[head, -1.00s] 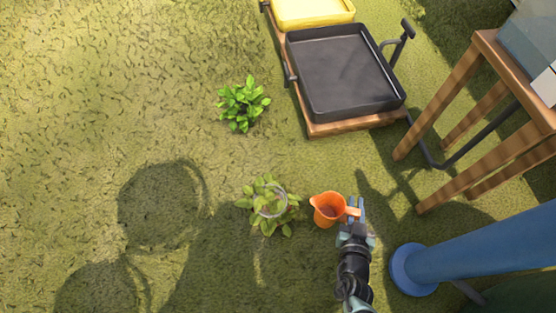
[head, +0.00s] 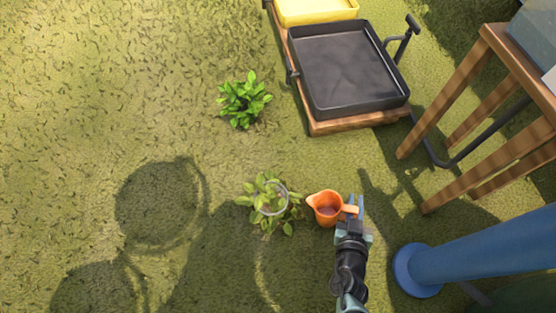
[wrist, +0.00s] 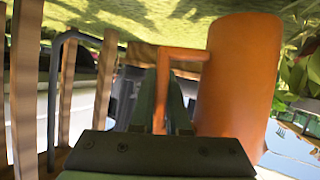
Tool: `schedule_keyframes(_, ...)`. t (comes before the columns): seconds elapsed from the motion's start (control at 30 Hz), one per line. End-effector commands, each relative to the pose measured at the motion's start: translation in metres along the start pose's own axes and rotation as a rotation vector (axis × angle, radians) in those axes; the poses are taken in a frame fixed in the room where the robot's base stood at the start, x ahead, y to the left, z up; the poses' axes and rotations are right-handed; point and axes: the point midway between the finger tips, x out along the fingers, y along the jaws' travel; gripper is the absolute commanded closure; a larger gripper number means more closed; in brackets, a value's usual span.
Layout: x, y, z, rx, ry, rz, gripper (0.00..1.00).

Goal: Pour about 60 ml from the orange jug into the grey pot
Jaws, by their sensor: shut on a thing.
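The orange jug (head: 326,209) is in the head view, held by its handle, with its spout toward the plant on its left. My gripper (head: 354,208) is on the jug's right side, shut on the handle. In the wrist view my gripper's fingers (wrist: 163,100) meet the handle, and the jug's body (wrist: 240,75) stands to their right. A round grey rim (head: 271,199), which looks like the grey pot, shows among green leaves just left of the spout. The leaves hide most of that pot. I see no stream leaving the spout.
A leafy green plant (head: 243,99) grows farther up the grass. A black tray (head: 346,70) sits on a wooden base, with a yellow tray (head: 315,10) behind it. A wooden table (head: 500,100) and a blue post (head: 480,245) stand at the right. The grass at left is clear.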

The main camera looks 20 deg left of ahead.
Motion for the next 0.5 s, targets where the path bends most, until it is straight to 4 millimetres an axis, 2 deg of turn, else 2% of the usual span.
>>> schedule_keyframes(0.1,-0.001,-0.001,-0.009,-0.041,0.008,0.028,1.00)
schedule_keyframes(0.5,-0.006,-0.011,-0.017,-0.173,0.003,0.080,1.00)
